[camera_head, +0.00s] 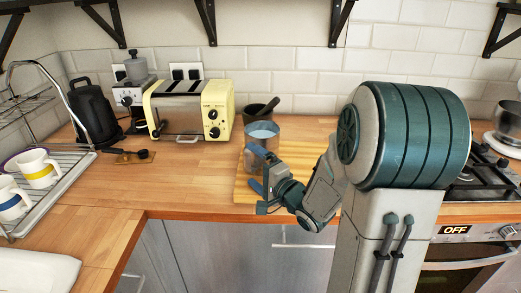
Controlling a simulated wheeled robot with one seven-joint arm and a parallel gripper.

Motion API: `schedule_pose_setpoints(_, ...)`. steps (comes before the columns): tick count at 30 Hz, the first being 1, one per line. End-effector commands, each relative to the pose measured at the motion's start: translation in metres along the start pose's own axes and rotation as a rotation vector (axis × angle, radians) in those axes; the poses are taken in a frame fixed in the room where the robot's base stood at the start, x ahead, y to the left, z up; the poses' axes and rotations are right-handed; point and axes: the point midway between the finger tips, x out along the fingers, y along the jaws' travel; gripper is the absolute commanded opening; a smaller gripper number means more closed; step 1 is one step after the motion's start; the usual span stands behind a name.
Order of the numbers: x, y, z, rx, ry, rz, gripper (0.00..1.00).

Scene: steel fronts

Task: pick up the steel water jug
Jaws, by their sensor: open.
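The steel water jug (263,133) stands upright on a wooden board (243,188) near the middle of the counter. It looks like a grey metal cylinder with an open top and a bluish inside. My gripper (257,170) is in front of the jug's lower part, with its blue fingers apart. One finger overlaps the jug's front in the picture; I cannot tell whether it touches. The gripper hides the lower part of the jug, and its handle cannot be made out.
A dark mortar with pestle (255,112) stands close behind the jug. A cream toaster (190,110), a coffee machine (132,95) and a black kettle (94,115) stand left. A dish rack (75,160) holds mugs. A gas hob (487,170) is at right.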

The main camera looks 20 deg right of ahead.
Motion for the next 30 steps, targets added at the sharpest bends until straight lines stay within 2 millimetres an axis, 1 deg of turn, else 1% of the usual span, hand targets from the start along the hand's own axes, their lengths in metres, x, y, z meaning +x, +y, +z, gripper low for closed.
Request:
schedule_pose_setpoints(5, 0.014, -0.001, -0.001, 0.001, 0.0, -0.002, 1.0)
schedule_pose_setpoints(9, 0.036, -0.002, -0.001, 0.002, -0.002, -0.001, 1.0)
schedule_pose_setpoints(12, 0.048, -0.001, -0.001, 0.002, -0.001, 0.0, 1.0)
schedule_pose_setpoints(15, 0.054, -0.001, -0.002, 0.0, 0.0, -0.001, 1.0)
schedule_pose_setpoints(21, 0.055, -0.001, -0.002, 0.0, 0.001, 0.0, 1.0)
schedule_pose_setpoints(22, 0.055, -0.001, -0.002, 0.0, 0.001, 0.0, 0.97)
schedule_pose_setpoints(23, 0.055, -0.001, -0.002, 0.0, 0.001, 0.0, 0.89)
schedule_pose_setpoints(24, 0.055, -0.001, -0.002, 0.0, 0.001, 0.0, 0.78)
schedule_pose_setpoints(26, 0.055, -0.001, -0.002, 0.001, 0.001, 0.0, 0.61)
schedule_pose_setpoints(27, 0.055, -0.001, -0.002, 0.001, 0.001, 0.0, 0.5)
schedule_pose_setpoints(29, 0.055, -0.001, -0.002, 0.001, 0.001, 0.0, 0.33)
schedule_pose_setpoints(30, 0.055, -0.001, -0.002, 0.001, 0.001, 0.0, 0.22)
